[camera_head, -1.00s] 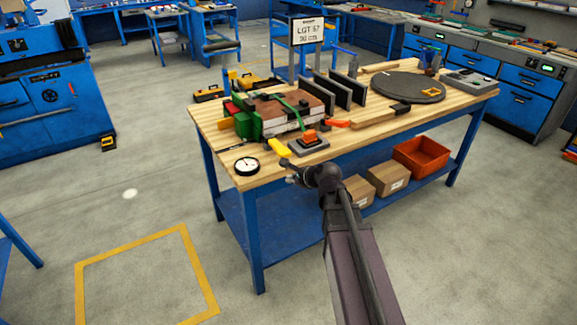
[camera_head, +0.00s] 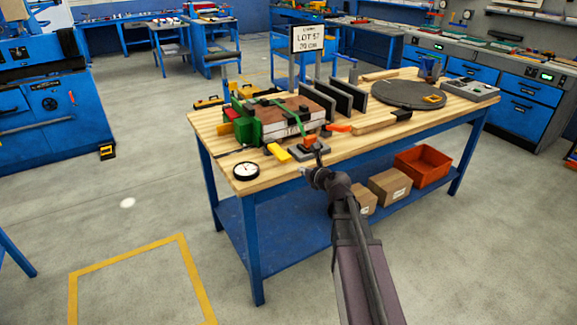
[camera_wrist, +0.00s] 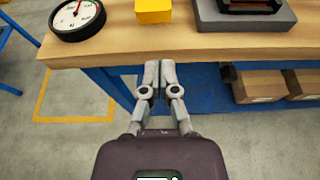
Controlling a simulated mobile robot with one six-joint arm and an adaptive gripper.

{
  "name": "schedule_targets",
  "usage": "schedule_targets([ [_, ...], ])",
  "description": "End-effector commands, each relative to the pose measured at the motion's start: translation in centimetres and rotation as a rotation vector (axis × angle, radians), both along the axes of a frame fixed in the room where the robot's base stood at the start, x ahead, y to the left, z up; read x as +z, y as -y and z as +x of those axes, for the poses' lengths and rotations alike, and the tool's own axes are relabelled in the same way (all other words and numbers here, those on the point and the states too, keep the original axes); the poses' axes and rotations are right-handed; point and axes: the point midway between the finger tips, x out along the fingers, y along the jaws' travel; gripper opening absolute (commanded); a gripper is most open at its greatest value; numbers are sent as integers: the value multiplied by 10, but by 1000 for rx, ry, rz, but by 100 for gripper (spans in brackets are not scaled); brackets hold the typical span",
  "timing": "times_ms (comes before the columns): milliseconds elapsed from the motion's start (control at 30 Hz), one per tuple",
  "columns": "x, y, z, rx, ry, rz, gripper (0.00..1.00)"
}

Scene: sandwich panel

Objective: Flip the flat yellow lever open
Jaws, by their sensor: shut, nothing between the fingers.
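The flat yellow lever (camera_head: 278,152) lies low near the front edge of the wooden bench top, in front of the clamped stack. Its near part shows at the top of the wrist view (camera_wrist: 154,11); the rest is cut off there. My gripper (camera_wrist: 159,65) is shut and empty, its two fingers side by side at the bench's front edge in the picture. In the head view my gripper (camera_head: 307,172) is small, to the right of and nearer than the lever, apart from it.
A dial gauge (camera_head: 246,170) lies left of the lever. A grey block with an orange part (camera_head: 309,148) stands to its right. The green clamp and layered stack (camera_head: 285,118) stand behind. Cardboard boxes (camera_head: 390,185) and an orange bin (camera_head: 422,165) sit on the lower shelf.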

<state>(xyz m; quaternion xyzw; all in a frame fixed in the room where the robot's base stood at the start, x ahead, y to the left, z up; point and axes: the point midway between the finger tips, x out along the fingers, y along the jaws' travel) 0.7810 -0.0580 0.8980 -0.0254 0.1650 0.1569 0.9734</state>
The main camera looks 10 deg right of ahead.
Motion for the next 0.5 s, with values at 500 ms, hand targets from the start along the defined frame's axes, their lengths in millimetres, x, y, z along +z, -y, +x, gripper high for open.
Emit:
schedule_targets([
  [500,-11,-8,26,3,0,-2,0],
])
